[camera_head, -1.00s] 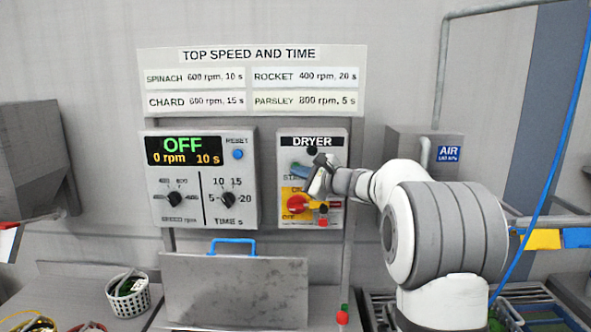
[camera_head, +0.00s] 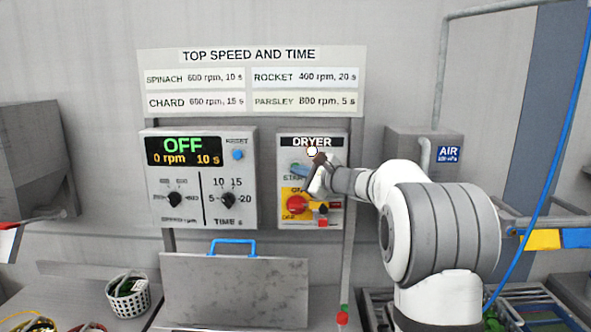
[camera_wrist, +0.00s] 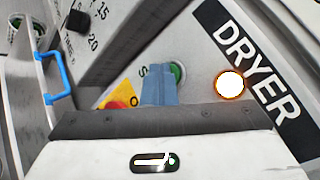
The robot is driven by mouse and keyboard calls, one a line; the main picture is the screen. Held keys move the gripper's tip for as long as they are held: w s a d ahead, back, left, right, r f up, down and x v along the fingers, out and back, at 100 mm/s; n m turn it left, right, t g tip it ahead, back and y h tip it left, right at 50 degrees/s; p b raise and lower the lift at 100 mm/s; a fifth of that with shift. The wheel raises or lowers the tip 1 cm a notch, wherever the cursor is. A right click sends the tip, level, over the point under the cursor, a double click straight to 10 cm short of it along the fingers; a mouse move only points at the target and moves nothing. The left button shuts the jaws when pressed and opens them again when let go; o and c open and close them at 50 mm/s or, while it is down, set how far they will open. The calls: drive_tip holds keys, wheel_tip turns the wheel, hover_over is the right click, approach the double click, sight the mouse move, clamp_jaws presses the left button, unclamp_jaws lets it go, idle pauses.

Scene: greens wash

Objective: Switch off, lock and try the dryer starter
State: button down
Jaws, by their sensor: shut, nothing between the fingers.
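The dryer starter (camera_head: 335,165) is a grey box on the panel, labelled DRYER. Its round lamp (camera_head: 312,151) glows white, and it shows with an orange edge in the wrist view (camera_wrist: 229,84). My gripper (camera_head: 300,170) is shut and empty at the green start button (camera_wrist: 179,72). Its blue fingertips (camera_wrist: 160,88) overlap the button's edge in the wrist view; whether they touch it I cannot tell. Below is the red rotary switch (camera_head: 296,203) on a yellow plate, partly hidden in the wrist view. A small red item (camera_head: 323,222) sits at its lower right; its fastening is unclear.
The spinner control box (camera_head: 200,215) at left reads OFF, 0 rpm, 10 s. A grey lid with a blue handle (camera_head: 233,241) stands below. A white basket (camera_head: 128,300) is at lower left. A grey air box (camera_head: 415,150) is right of the starter.

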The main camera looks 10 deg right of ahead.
idle(0.3)
drive_tip(key=shift+s+a+b, duration=0.15)
drive_tip(key=shift+s+b, duration=0.65)
drive_tip(key=shift+f, duration=0.1)
drive_tip(key=shift+s+a+b, duration=0.25)
drive_tip(key=shift+s+b, duration=0.6)
drive_tip(key=shift+s, duration=0.4)
drive_tip(key=shift+s+a+b, duration=0.2)
drive_tip(key=shift+s+b, duration=0.6)
drive_tip(key=shift+s, duration=0.45)
